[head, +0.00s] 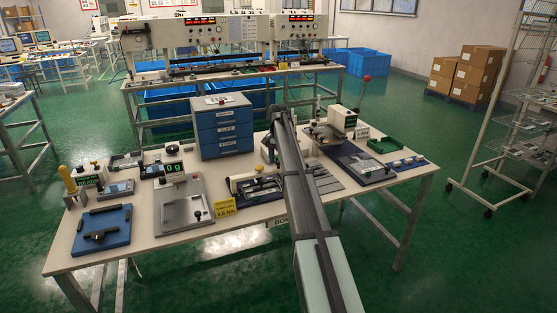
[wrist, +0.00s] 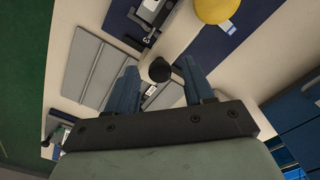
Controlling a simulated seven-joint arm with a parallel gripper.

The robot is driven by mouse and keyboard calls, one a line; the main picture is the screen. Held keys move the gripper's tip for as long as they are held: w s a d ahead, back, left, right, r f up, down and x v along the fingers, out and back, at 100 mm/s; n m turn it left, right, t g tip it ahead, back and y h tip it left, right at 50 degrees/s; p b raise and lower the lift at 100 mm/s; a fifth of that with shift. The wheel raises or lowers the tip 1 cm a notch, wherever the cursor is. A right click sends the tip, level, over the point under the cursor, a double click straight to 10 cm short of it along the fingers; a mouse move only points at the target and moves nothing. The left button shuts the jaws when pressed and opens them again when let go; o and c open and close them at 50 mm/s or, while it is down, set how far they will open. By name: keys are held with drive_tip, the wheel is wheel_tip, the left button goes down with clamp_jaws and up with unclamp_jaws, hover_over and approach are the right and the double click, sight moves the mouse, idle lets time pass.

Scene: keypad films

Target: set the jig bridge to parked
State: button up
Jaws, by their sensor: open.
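The jig bridge appears to be a cream bar (head: 241,180) over a dark blue base (head: 262,198) near the table's front middle. In the head view my arm hides its right end. In the wrist view the cream bar (wrist: 179,38) carries a round black knob (wrist: 160,71) at its near end. My gripper (wrist: 161,78) is open, with one blue finger on each side of the knob in the picture. I cannot tell whether either finger touches it. In the head view my arm hides the fingertips.
A blue drawer cabinet (head: 224,128) stands behind the bridge. Grey flat plates (head: 325,178) lie to its right. A yellow rounded part (wrist: 215,9) shows close by in the wrist view. A grey fixture (head: 183,205) stands on the left, with a yellow sign (head: 225,209) beside it.

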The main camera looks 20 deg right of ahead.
drive_tip(key=shift+c, duration=0.2)
clamp_jaws()
idle(0.3)
